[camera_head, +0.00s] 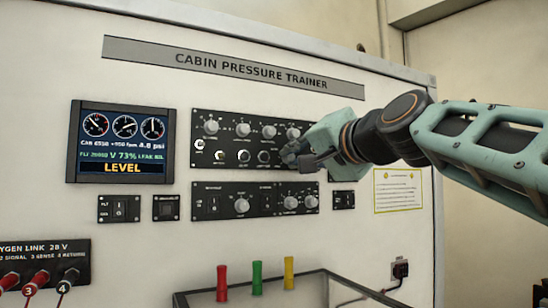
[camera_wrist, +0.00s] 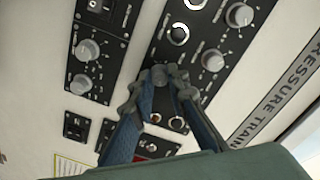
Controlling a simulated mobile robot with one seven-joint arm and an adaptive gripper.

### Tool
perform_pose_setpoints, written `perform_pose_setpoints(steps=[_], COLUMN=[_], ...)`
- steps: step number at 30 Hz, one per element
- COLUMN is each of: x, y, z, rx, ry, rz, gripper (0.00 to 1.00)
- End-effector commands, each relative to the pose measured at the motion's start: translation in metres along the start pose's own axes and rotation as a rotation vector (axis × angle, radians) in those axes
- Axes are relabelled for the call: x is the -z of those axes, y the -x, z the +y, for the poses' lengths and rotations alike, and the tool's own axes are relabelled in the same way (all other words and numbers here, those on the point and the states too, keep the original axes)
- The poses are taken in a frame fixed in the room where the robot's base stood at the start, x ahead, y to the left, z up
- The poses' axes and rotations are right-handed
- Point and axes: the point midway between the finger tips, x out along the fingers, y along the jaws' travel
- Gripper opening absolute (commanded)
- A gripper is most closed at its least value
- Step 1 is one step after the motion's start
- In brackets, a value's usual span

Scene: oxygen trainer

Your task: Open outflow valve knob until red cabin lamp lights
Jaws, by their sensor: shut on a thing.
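My gripper (camera_head: 300,158) is at the right end of the lower row of the upper control panel (camera_head: 228,121). In the wrist view its fingertips (camera_wrist: 164,76) are closed together at that panel (camera_wrist: 178,13), around what looks like a knob. The fingers hide most of the held knob, and its label cannot be read. Other pale grey knobs stand in the upper row, one of them at the left (camera_head: 211,127). Ringed round fittings (camera_head: 243,155) sit left of my gripper. The display (camera_head: 122,142) shows LEVEL in yellow and V 73%.
A lower panel (camera_head: 255,200) with knobs and switches lies just below my gripper. A small switch box (camera_head: 343,199) is to its right. An open tray (camera_head: 310,277) with red, yellow and green handles juts out below.

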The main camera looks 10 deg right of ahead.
Motion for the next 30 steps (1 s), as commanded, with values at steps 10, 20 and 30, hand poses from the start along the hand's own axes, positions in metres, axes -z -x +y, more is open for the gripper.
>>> perform_pose_setpoints(steps=[10, 20, 30], x=[-0.0005, -0.0003, 0.0006], y=[-0.0002, -0.0001, 0.0063], z=[0.0003, 0.0002, 0.0000], rx=[0.000, 0.000, 0.001], ry=[-0.012, -0.011, -0.011], rz=[-0.002, -0.001, 0.000], gripper=[0.00, 0.32, 0.32])
